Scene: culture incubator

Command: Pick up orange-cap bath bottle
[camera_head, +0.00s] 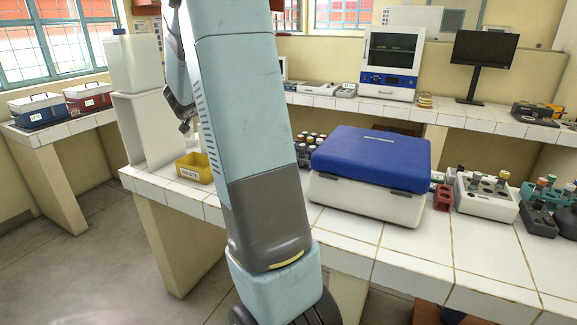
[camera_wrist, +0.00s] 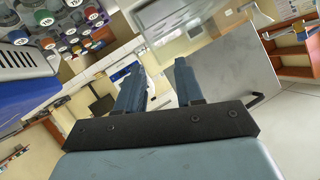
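Several dark bottles (camera_head: 308,148) with caps stand on the white tiled counter, left of the blue-lidded box and partly hidden by my arm. In the wrist view, several capped bottles with round labels fill the upper left corner. One cap there looks orange (camera_wrist: 48,43), but I cannot be sure it is the orange-cap bath bottle. My gripper (camera_wrist: 160,68) is open, with a clear gap and nothing between its fingers. It is apart from the bottles. In the head view it shows only partly (camera_head: 186,124), left of my arm and above the yellow bin.
The blue-lidded white box (camera_head: 370,160) stands just right of the bottles. A yellow waste bin (camera_head: 194,168) sits left of my arm. Tube racks (camera_head: 487,197) crowd the counter's right. The counter's front edge (camera_head: 440,265) is clear. A white incubator (camera_head: 391,62) stands behind.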

